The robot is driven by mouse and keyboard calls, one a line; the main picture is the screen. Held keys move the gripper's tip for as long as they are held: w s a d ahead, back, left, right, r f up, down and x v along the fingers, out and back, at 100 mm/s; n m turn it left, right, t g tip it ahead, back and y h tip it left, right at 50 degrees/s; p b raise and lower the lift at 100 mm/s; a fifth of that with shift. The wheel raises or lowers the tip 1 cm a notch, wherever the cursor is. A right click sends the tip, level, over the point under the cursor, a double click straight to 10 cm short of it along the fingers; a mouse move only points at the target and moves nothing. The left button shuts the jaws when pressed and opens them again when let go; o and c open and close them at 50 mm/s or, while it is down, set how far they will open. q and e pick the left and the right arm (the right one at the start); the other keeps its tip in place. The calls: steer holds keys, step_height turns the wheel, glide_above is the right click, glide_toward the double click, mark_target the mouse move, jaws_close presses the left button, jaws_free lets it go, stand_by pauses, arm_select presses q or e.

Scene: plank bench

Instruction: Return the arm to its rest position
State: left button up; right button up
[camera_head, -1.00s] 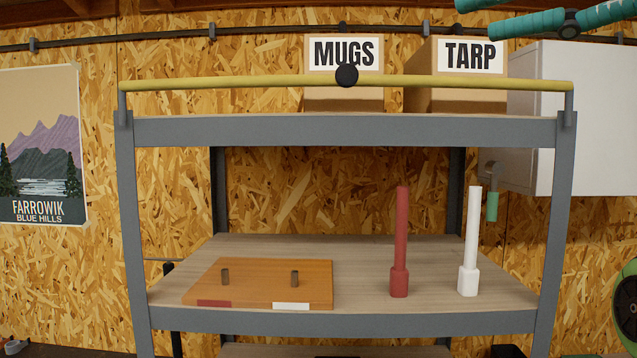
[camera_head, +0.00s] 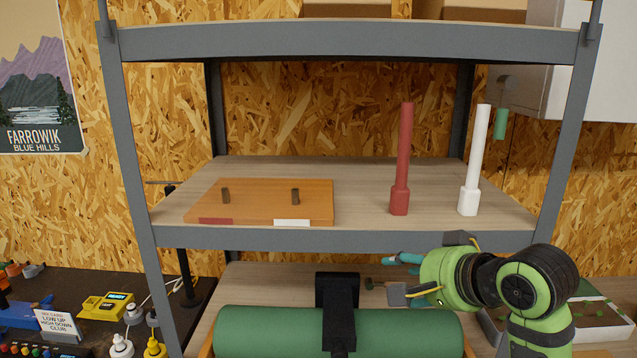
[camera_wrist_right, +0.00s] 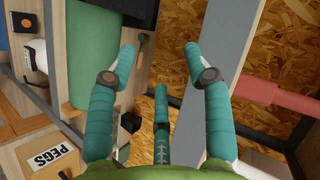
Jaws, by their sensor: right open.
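My right arm (camera_head: 537,290), green and black, comes in at the lower right of the head view, in front of the shelf unit. My right gripper (camera_head: 388,272) points left, below the front edge of the middle shelf. In the right wrist view its teal fingers (camera_wrist_right: 158,62) are spread apart, with nothing between them. A grey shelf beam runs close beside the fingers there. My left gripper is not in view.
The middle shelf (camera_head: 350,170) bears a board with two pegs (camera_head: 260,203), a red rod (camera_head: 403,165) and a white rod (camera_head: 475,165). A green roll (camera_head: 270,330) lies below, left of my arm. A PEGS box (camera_wrist_right: 55,158) shows in the wrist view.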

steer(key=s+d+f+n+g+h, duration=0.15)
steer(key=s+f, duration=0.35)
steer(key=f, duration=0.6)
steer(key=s+d+f+n+g+h, duration=0.15)
steer(key=s+f, duration=0.35)
steer(key=f, duration=0.6)
steer(key=s+d+f+n+g+h, duration=0.1)
steer(key=s+f+n+g, duration=0.15)
steer(key=s+f, duration=0.6)
steer(key=s+d+f+n+g+h, duration=0.15)
steer(key=s+f+n, duration=0.3)
steer(key=s, duration=0.65)
step_height(320, 180, down, 26)
steer(key=s+b, duration=0.1)
steer(key=b, duration=0.3)
arm_select(q)
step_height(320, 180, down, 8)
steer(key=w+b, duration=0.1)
steer(key=b, duration=0.2)
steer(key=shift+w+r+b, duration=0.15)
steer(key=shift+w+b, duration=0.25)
arm_select(e)
steer(key=s+d+f+g, duration=0.2)
steer(key=s+f, duration=1.4)
steer(key=f, duration=0.3)
steer(key=shift+s+d+m, duration=0.3)
steer(key=shift+d, duration=0.1)
